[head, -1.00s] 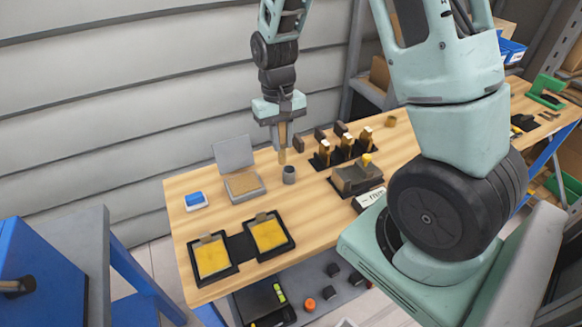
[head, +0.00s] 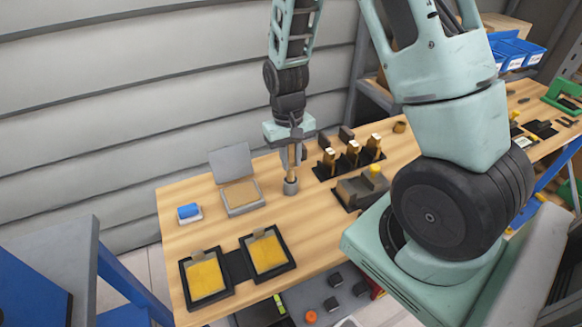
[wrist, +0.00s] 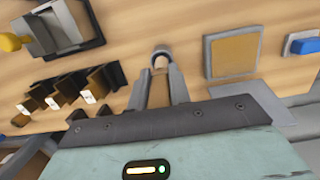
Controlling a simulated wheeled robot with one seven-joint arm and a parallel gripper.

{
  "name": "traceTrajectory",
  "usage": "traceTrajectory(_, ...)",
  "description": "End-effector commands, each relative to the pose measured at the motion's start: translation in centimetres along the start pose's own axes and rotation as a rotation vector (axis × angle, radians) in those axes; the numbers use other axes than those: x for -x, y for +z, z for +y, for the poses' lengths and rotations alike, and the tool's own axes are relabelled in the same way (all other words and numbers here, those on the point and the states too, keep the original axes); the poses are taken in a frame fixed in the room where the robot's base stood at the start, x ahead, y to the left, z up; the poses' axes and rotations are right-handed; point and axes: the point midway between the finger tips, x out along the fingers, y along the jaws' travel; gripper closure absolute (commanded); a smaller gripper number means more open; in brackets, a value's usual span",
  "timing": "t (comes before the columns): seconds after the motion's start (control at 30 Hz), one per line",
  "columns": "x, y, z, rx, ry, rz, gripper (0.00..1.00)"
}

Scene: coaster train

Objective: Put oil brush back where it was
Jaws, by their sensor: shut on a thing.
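My gripper (head: 292,163) points straight down and is shut on the oil brush (head: 291,157), a slim upright stick with a tan wooden handle. Directly below is a small round grey cup (head: 290,188) on the wooden table. The brush's lower end is at the cup's mouth and seems to be inside it; how deep, I cannot tell. The cup also shows between the fingertips in the wrist view (wrist: 161,54).
An open grey box with a tan pad (head: 241,194) lies left of the cup. Black holders with several upright wooden-handled pieces (head: 352,155) stand to the right. A grey block with a yellow knob (head: 362,188) is nearer. Two yellow-filled trays (head: 205,276) lie at front left.

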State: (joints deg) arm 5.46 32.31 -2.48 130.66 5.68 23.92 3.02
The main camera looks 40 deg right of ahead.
Motion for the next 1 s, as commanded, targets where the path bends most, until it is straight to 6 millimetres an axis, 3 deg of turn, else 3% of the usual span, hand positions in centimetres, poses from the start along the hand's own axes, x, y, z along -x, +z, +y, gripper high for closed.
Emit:
traceTrajectory(0.23, -3.1, -0.3, 0.0, -0.001, 0.000, -0.004, 1.00)
traceTrajectory(0.67, -3.9, -0.4, 0.0, -0.001, 0.000, 0.000, 1.00)
traceTrajectory(0.7, -3.8, -0.4, 0.0, -0.001, 0.000, 0.000, 0.75)
traceTrajectory(0.77, -3.8, -0.4, 0.0, -0.001, 0.000, 0.000, 0.59)
traceTrajectory(1.0, -3.8, -0.4, 0.0, -0.001, 0.000, 0.000, 0.59)
